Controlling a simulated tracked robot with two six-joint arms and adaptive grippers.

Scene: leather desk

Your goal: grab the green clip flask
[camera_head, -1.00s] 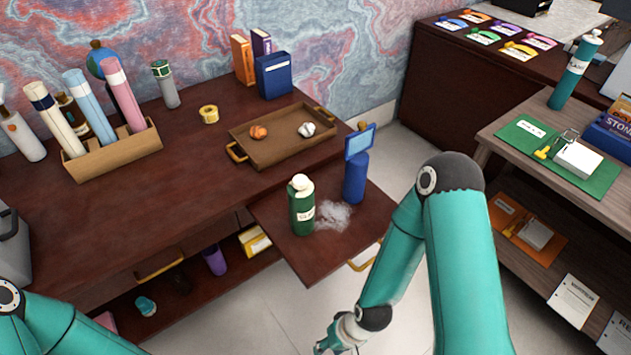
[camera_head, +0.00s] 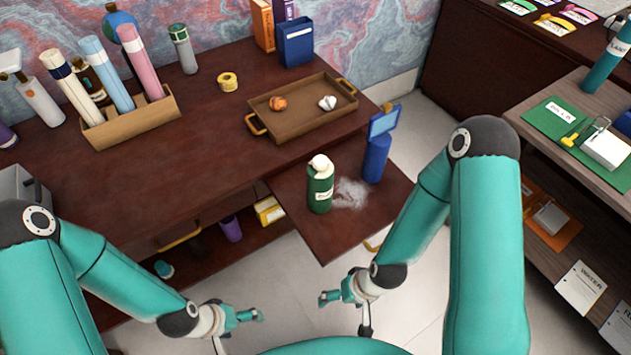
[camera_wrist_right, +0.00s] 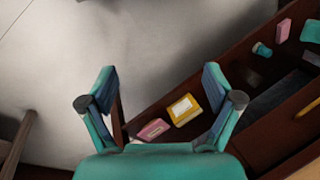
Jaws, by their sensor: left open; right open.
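The green clip flask (camera_head: 320,186) stands upright on the pulled-out shelf (camera_head: 330,240) of the dark red desk. It has a cream cap and a white label. My left gripper (camera_head: 252,315) is open and empty, in front of the desk, lower and to the left of the flask. My right gripper (camera_head: 325,299) is open and empty, below the shelf's front corner in the picture. In the right wrist view my right gripper (camera_wrist_right: 160,95) has its fingers spread, with floor and the desk's lower shelf beyond. The flask is not in that view.
A blue flask (camera_head: 375,160) with a panel stands right of the green one, with white fluff (camera_head: 349,193) between them. A brown tray (camera_head: 290,133) sits behind on the desk. A side table (camera_head: 540,150) stands at the right. Floor is open before the desk.

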